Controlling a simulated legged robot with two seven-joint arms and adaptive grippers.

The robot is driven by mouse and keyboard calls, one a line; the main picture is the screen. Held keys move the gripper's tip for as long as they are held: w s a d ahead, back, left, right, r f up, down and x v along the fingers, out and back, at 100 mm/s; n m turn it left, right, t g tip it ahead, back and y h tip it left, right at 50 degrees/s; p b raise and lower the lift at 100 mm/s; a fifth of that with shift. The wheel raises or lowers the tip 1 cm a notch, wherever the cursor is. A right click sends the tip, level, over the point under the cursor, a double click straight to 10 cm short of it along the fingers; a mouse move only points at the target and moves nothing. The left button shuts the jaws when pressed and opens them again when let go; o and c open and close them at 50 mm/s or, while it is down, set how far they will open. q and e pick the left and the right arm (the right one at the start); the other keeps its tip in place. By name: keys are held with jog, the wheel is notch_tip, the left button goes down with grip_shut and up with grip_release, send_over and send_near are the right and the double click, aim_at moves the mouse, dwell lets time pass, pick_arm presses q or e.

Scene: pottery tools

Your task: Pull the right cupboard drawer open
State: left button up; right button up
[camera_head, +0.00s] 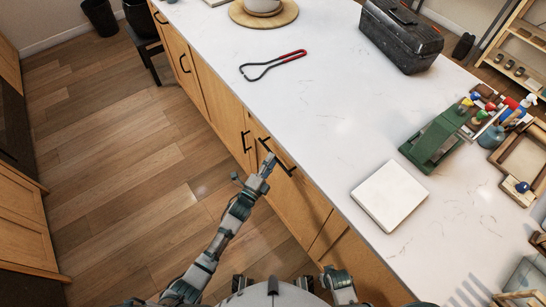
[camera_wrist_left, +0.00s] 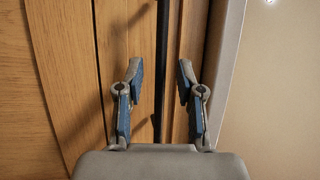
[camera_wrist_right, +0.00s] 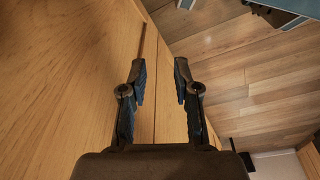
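The right cupboard drawer (camera_head: 300,196) is a wooden front below the white worktop, with a long black bar handle (camera_head: 282,163). The drawer looks closed. My left gripper (camera_head: 268,163) is at this handle. In the left wrist view my left gripper (camera_wrist_left: 160,75) is open, with one finger on each side of the dark handle bar (camera_wrist_left: 162,50); I see no contact. My right gripper shows in the right wrist view (camera_wrist_right: 157,75), open and empty near a wooden front (camera_wrist_right: 75,75). In the head view only part of my right arm shows, at the bottom edge.
The worktop (camera_head: 320,125) carries a red-handled tool (camera_head: 275,64), a black toolbox (camera_head: 402,35), a white slab (camera_head: 390,194) and a green tool holder (camera_head: 437,140). A door handle (camera_head: 246,141) is just left of the left gripper. The wooden floor (camera_head: 130,150) is clear on the left.

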pick_arm(q)
jog(key=shift+w+d+r, duration=0.1)
jog(key=shift+w+d, duration=0.65)
jog(key=shift+d, duration=0.15)
jog(key=shift+w+d+r, duration=0.1)
jog(key=shift+d, duration=0.2)
jog(key=shift+a, duration=0.35)
jog(key=shift+c, duration=0.2)
jog(key=shift+a, duration=0.25)
grip_shut()
pick_arm(e)
jog(key=shift+d+r, duration=0.15)
jog(key=shift+r, duration=0.2)
pick_arm(q)
jog(key=shift+d, duration=0.15)
pick_arm(e)
jog(key=shift+d, duration=0.1)
